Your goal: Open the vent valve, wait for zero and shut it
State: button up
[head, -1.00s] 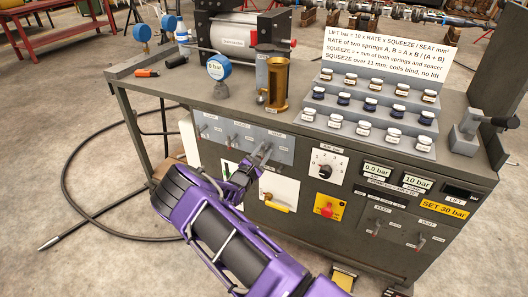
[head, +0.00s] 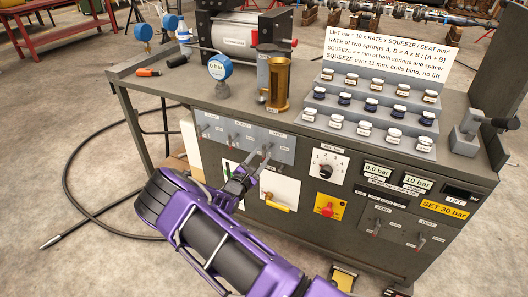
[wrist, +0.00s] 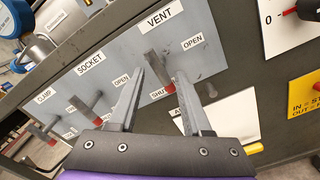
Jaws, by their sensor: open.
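The VENT valve lever (wrist: 155,62) is a grey bar with a red part, on a grey panel. Its OPEN label is up to the right. The SHUT label, partly covered, is beside the red part. My gripper (wrist: 162,76) is open, its fingers on either side of the lever; I cannot tell whether they touch it. In the head view my gripper (head: 257,163) is at this lever, at the panel's right end. A round blue gauge (head: 220,67) on the bench appears to read 0 bar. A second lever marked VENT (head: 421,242) is on the lower right panel.
CLAMP and SOCKET levers (wrist: 90,105) stand left of VENT. A white plate with a yellow handle (head: 278,203) is just below. A dial (head: 325,170), a red knob (head: 327,210) and displays (head: 380,170) are to the right. Stepped jars (head: 370,105) stand on the bench.

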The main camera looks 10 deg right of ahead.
jog(key=v, duration=1.3)
jog(key=shift+p, duration=0.45)
jog(key=shift+a, duration=0.1)
